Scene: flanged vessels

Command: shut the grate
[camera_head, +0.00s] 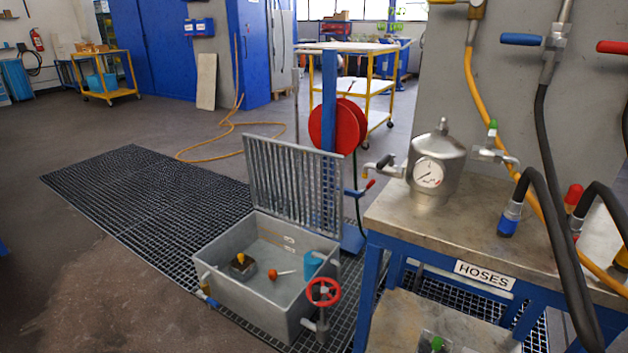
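The grate (292,184) is a panel of grey metal bars. It stands nearly upright, raised along the back edge of an open grey metal box (250,302) on the floor. Inside the box lie a dark block with a yellow knob (242,265), an orange-headed item (273,274) and a blue cylinder (314,265). A red handwheel valve (323,292) is on the box's front right corner. My gripper is not in view.
A workbench labelled HOSES (485,275) stands close on the right, with a gauged steel vessel (436,165) and black hoses on it. A red hose reel (338,126) stands behind the grate. Dark floor grating (140,200) and open floor extend left.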

